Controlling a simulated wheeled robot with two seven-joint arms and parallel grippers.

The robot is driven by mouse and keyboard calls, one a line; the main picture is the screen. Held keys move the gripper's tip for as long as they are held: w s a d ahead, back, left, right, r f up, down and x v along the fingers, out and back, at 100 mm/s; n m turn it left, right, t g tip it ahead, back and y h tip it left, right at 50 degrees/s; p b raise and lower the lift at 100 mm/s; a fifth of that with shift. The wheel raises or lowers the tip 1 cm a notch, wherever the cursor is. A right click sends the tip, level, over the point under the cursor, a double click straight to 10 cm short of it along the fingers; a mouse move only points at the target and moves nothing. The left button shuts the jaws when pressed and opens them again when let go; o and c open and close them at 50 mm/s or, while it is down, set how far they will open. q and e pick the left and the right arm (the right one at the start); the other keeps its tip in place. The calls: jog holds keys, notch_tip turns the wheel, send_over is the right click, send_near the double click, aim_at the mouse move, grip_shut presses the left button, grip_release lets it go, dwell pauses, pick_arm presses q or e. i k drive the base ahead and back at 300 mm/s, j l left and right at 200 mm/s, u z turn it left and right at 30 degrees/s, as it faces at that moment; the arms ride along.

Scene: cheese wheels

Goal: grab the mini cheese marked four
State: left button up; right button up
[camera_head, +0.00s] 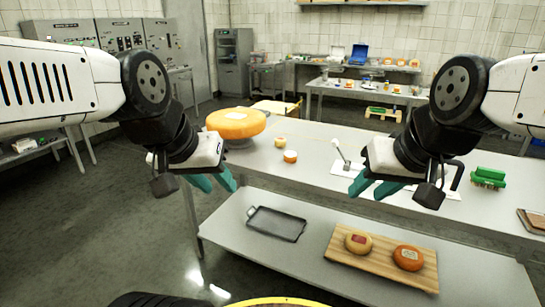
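Two mini cheeses stand on the upper table top, between my grippers in the picture. One mini cheese (280,141) is farther back, and the other, more orange mini cheese (290,157) is nearer, with a pale top. Any number on them is too small to read. My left gripper (213,183) is at the table's left front edge, with its teal fingers apart and nothing between them. My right gripper (373,187) is at the front edge to the right of the mini cheeses, also with fingers apart and empty.
A big orange cheese wheel (236,123) stands at the table's back left. A white board (343,169) with a small tool lies behind my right gripper. A green object (488,178) is farther right. The lower shelf holds a grey tray (275,224) and a wooden board (341,250) with two labelled cheeses.

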aim_at(291, 157)
jog(key=i+l+u, duration=0.15)
jog(key=i+u, duration=0.25)
jog(key=i, duration=0.8)
